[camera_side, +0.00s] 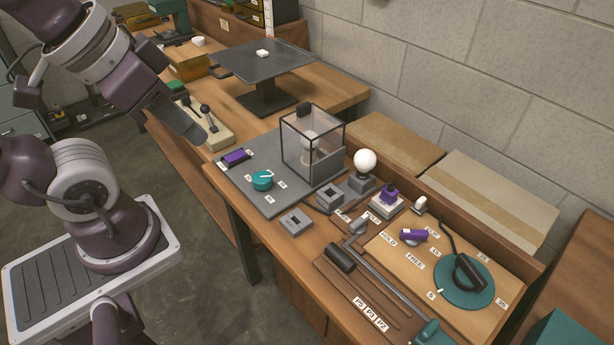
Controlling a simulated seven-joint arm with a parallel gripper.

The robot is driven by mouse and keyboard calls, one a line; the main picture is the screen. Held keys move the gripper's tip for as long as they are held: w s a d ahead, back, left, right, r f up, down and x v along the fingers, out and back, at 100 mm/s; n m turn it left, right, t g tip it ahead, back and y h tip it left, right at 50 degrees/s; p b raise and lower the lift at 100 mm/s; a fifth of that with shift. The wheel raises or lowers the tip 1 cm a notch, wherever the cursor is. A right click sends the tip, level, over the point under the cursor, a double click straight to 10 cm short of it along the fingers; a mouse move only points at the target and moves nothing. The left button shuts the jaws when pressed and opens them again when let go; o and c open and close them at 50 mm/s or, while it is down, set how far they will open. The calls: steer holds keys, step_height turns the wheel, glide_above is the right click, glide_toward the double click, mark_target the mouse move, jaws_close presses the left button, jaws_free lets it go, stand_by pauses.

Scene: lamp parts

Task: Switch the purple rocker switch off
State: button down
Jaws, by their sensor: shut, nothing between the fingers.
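The purple rocker switch (236,157) sits in a dark frame at the left end of a grey panel (271,204) on the wooden bench. Small white labels lie by its ends, too small to read. Which side of the rocker is pressed down cannot be told. My gripper (197,136) reaches in from the upper left and is shut and empty. In the picture its tip is up and left of the switch, apart from it.
A teal knob (262,180) and a clear box (313,145) over a bulb share the panel. A two-lever block (207,125) stands behind my gripper's tip. To the right are a white globe bulb (365,160), a purple button (389,193) and a purple lever (413,235).

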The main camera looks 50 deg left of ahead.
steer(key=g, duration=0.6)
glide_above(242, 152)
step_height(242, 152, down, 10)
step_height(242, 152, down, 14)
steer(key=shift+d, duration=0.1)
